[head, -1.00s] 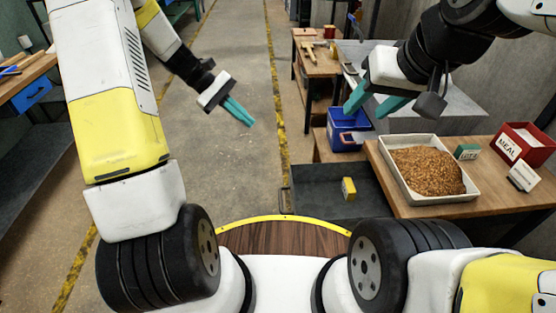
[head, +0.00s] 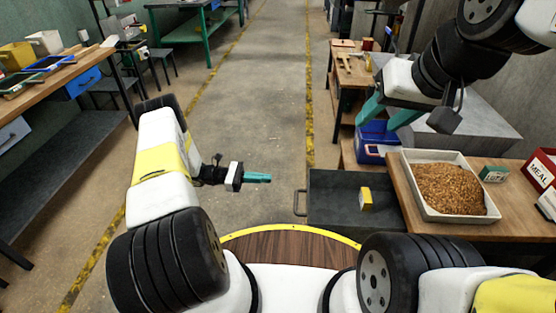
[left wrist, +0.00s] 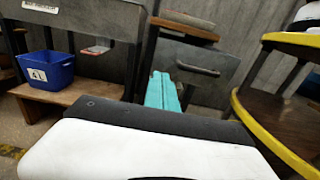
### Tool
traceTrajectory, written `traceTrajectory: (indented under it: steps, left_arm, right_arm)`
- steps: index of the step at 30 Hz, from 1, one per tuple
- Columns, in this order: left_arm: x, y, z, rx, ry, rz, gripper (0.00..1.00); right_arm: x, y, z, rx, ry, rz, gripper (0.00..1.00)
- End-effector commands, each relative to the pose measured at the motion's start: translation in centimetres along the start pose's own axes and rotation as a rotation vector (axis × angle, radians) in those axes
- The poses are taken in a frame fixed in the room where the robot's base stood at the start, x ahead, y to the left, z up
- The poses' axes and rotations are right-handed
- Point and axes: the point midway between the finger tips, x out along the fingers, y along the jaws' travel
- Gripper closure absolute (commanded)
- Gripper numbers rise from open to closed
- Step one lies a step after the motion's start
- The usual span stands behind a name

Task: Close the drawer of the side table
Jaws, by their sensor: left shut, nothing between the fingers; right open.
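The dark grey drawer (head: 335,192) sticks out to the left from under the wooden side table (head: 415,226). Its handle (head: 299,203) is on its left-facing front. A small yellow box (head: 366,199) sits in the drawer. My left gripper (head: 270,178) is shut and empty, pointing right, a little left of the drawer and apart from it in the head view. In the left wrist view its teal fingers (left wrist: 163,92) overlap the edge of the drawer front (left wrist: 222,62) with its handle (left wrist: 197,69). My right gripper (head: 388,118) is open and empty above a blue bin.
A white tray of grain (head: 448,190), a green box (head: 494,174) and a red MEAL box (head: 541,169) stand on the side table. The blue bin (head: 375,138) is behind the drawer; it also shows in the left wrist view (left wrist: 45,72). The aisle floor is clear.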

Motion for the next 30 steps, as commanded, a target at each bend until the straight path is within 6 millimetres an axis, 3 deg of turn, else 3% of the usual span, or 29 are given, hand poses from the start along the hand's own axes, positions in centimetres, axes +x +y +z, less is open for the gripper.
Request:
traceTrajectory:
  steps: [9,15,21,30]
  left_arm:
    - [6.9,-0.1,0.0,-0.001,0.001,-0.006,1.0]
    - [10.4,-0.2,0.0,0.0,0.002,-0.006,1.0]
    - [12.1,-0.1,0.0,0.001,0.002,-0.004,1.0]
    - [12.4,-0.1,0.0,0.001,0.002,-0.002,1.0]
  right_arm:
    - [0.0,0.0,0.0,0.0,0.0,0.0,0.53]
    - [0.0,0.0,0.0,0.0,0.0,0.0,0.53]
    - [0.0,0.0,0.0,0.0,0.0,0.0,0.53]
    - [0.0,0.0,0.0,0.0,0.0,0.0,0.53]
